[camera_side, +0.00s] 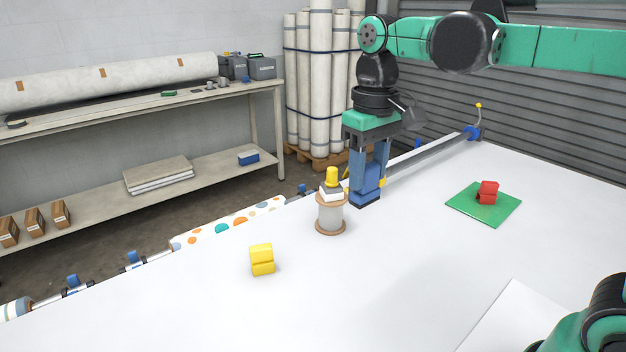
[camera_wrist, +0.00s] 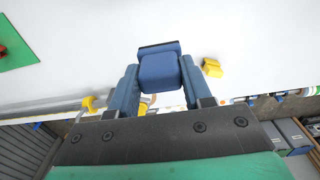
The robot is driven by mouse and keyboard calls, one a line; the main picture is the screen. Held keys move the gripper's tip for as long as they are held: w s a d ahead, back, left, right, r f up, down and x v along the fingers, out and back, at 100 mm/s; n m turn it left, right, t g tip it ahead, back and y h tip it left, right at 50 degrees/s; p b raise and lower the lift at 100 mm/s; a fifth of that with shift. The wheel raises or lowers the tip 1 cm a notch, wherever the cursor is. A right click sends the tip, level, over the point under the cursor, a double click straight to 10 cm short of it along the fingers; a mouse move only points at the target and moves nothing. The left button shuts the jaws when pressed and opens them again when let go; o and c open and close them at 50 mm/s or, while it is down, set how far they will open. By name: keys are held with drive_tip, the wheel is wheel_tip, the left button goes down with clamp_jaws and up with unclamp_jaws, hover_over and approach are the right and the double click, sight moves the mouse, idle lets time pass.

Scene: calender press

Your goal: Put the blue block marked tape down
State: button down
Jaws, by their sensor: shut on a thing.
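The blue block (camera_side: 367,186) is between the fingers of my gripper (camera_side: 368,178), which is shut on it. It stands over the far part of the white table (camera_side: 300,315), just right of a spool (camera_side: 331,214). I cannot tell whether its underside touches the table. In the wrist view the blue block (camera_wrist: 158,70) shows between the two blue-grey fingers of my gripper (camera_wrist: 160,80). No marking on the block is readable.
A yellow block (camera_side: 262,259) stands nearer on the table. A red block (camera_side: 488,191) sits on a green mat (camera_side: 464,204) at right. A white sheet (camera_side: 513,318) lies front right. The spool carries a yellow-topped item. The table's middle is clear.

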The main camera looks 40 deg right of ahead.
drive_tip(key=s+r, duration=0.3)
drive_tip(key=s, duration=0.6)
hover_over(394, 323)
wheel_tip(394, 323, down, 20)
idle(0.3)
drive_tip(key=shift+f, duration=0.1)
drive_tip(key=shift+c, duration=1.8)
unclamp_jaws()
